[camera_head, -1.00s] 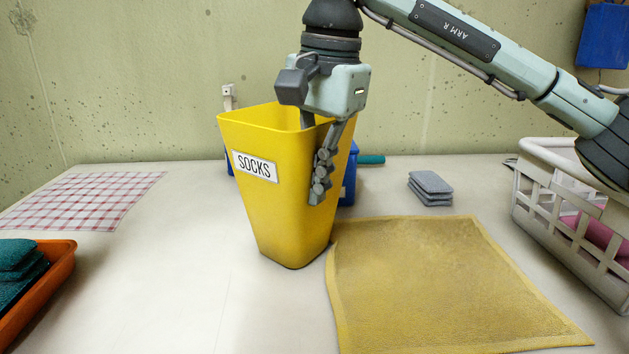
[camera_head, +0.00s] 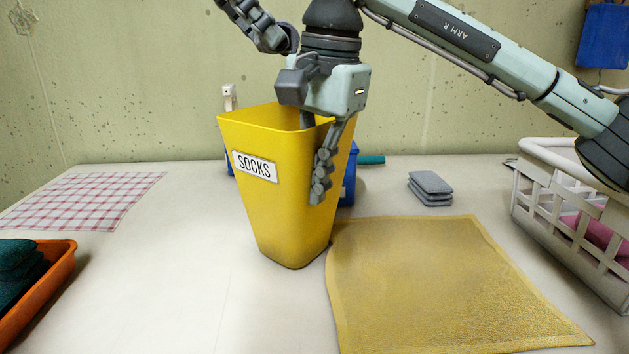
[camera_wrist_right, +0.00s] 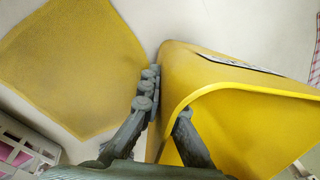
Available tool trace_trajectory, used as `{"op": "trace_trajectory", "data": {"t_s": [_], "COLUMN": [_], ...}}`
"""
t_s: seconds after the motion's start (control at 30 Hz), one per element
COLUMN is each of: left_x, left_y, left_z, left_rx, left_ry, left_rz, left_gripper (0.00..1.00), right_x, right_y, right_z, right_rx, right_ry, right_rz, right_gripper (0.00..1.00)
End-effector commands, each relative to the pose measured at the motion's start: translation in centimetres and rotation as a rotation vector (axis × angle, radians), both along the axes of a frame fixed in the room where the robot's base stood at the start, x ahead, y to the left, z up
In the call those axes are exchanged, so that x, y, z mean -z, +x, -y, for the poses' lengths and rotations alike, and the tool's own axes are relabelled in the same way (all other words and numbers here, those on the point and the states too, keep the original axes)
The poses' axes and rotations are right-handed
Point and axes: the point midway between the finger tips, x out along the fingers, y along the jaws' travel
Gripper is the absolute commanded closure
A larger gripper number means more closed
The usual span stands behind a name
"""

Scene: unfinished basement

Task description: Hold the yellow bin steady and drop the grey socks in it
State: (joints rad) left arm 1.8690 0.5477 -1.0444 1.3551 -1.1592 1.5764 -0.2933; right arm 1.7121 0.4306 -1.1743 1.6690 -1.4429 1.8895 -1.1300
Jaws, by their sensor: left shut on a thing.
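The yellow bin (camera_head: 285,215), labelled SOCKS, stands upright on the table. My right gripper (camera_head: 318,160) is at its right rim, one finger inside and one outside, shut on the wall. The wrist view shows the same grip (camera_wrist_right: 168,108) on the bin (camera_wrist_right: 245,125). My left gripper (camera_head: 265,28) is in the air at the top, above and behind the bin's rim. It is shut on a dark grey rounded bundle (camera_head: 290,38), which looks like the grey socks and is mostly hidden by the finger and my right wrist. The bin's inside floor is hidden.
A yellow cloth (camera_head: 440,285) lies to the right of the bin. A grey folded stack (camera_head: 430,187), a white basket (camera_head: 565,225) and a checked cloth (camera_head: 85,200) are around it. An orange tray (camera_head: 50,290) holds dark teal items. Something blue (camera_head: 348,175) stands behind the bin.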

Motion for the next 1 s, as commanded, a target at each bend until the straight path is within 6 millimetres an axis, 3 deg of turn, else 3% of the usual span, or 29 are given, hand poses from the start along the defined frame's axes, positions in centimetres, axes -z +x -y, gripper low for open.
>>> {"op": "trace_trajectory", "data": {"t_s": [0.2,0.57,0.6,0.7,0.8,1.0], "left_x": [2.0,2.4,2.4,2.4,2.4,2.4], "left_y": [0.0,0.0,0.0,0.0,0.0,0.0], "left_z": [0.0,0.0,0.0,0.0,0.0,0.0], "left_rx": [0.000,0.000,0.000,0.000,0.000,0.000], "left_ry": [0.000,-0.001,-0.001,-0.001,-0.001,-0.001], "left_rz": [0.000,0.000,0.000,0.000,0.000,0.000], "left_gripper": [0.56,0.56,0.25,0.13,0.03,0.03], "right_x": [0.0,0.0,0.0,0.0,0.0,0.0], "right_y": [0.0,0.0,0.0,0.0,0.0,0.0], "right_z": [0.0,0.0,0.0,0.0,0.0,0.0], "right_rx": [0.000,0.000,0.000,0.000,0.000,0.000], "right_ry": [0.000,0.000,0.000,0.000,0.000,0.000], "right_rz": [0.000,0.000,0.000,0.000,0.000,0.000], "right_gripper": [1.00,1.00,1.00,1.00,1.00,1.00]}}
